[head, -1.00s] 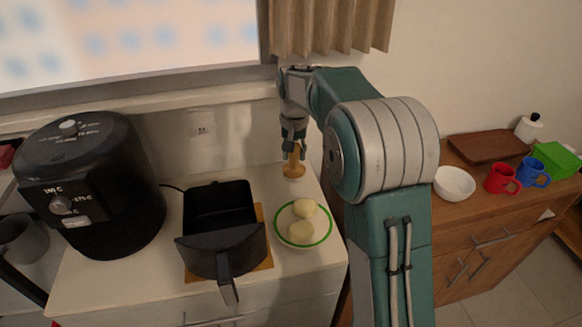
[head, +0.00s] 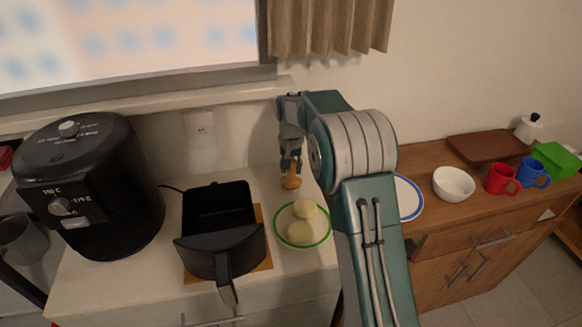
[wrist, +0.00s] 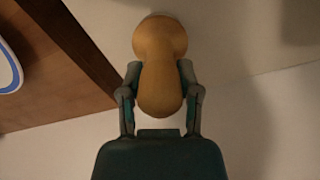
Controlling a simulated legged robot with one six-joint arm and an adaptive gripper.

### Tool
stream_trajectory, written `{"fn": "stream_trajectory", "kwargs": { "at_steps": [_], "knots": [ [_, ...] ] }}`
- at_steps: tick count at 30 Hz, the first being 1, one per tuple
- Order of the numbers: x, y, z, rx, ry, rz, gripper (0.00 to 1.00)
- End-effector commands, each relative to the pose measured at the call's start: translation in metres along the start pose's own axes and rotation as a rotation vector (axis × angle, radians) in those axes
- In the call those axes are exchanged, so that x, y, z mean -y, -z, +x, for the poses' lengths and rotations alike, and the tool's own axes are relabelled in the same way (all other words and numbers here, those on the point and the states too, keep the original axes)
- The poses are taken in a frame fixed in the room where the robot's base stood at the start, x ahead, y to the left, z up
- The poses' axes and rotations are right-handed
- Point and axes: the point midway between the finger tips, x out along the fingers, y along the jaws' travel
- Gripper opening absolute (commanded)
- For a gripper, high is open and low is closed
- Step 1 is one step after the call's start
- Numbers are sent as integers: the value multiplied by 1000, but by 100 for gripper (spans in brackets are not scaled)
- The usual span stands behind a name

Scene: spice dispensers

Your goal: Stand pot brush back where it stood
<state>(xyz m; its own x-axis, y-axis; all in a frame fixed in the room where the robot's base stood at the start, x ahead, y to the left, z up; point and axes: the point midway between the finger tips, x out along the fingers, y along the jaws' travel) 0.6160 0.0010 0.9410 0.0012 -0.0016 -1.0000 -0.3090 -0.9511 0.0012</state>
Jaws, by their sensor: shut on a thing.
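The pot brush (head: 291,182) is a tan, wooden-looking piece with a rounded knob-like end. My gripper (head: 290,166) is shut on it from above, at the back right of the white counter, behind the green-rimmed plate. In the wrist view the brush (wrist: 160,65) sits between the two fingers of my gripper (wrist: 160,85), its wide end toward the pale counter top. It looks roughly upright. I cannot tell whether its lower end touches the counter.
A green-rimmed plate (head: 326,228) with two pale round items stands in front of the brush. A black fryer drawer (head: 220,235) and black air fryer (head: 85,185) are to the left. A wooden cabinet (head: 430,218) with a blue-rimmed plate (head: 408,197), bowl and mugs is to the right.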

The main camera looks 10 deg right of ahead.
Motion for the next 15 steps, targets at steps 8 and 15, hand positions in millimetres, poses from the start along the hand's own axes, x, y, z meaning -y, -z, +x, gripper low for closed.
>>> {"fn": "stream_trajectory", "kwargs": {
  "at_steps": [8, 15],
  "knots": [
    [0, 0, 0, 1, 0, 0, 78],
    [0, 0, -1, 0, 0, 0, 78]
  ]
}}
